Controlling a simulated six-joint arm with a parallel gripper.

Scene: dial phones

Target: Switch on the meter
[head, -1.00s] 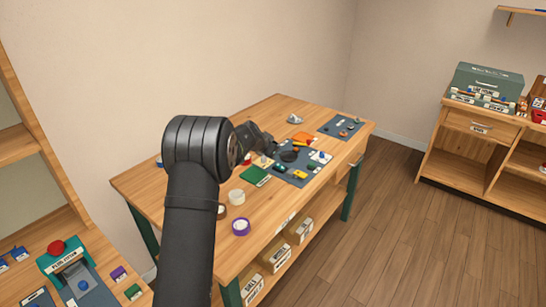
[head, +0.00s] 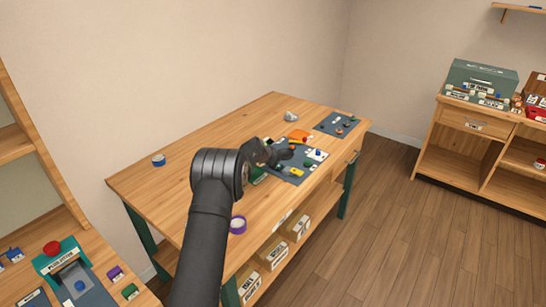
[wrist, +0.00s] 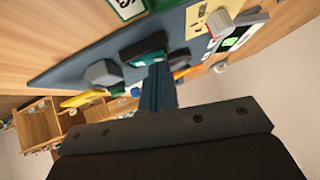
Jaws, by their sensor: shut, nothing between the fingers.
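My gripper (head: 287,153) is over the dark mat (head: 292,180) on the workbench. In the wrist view its fingers (wrist: 158,82) are shut and empty, close to a teal and black piece (wrist: 143,47) on the mat; I cannot tell whether they touch it. A white device with a lit green screen (wrist: 236,40) is at upper right there, apart from the fingers; it may be the meter. A grey faceted knob (wrist: 103,73) is left of the fingers.
A yellow piece (head: 297,172) and an orange item (head: 299,135) are near my gripper. A purple tape roll (head: 238,225) and a blue roll (head: 158,160) lie on the workbench (head: 180,195). A second mat (head: 337,124) is at the far right. The bench's left part is mostly clear.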

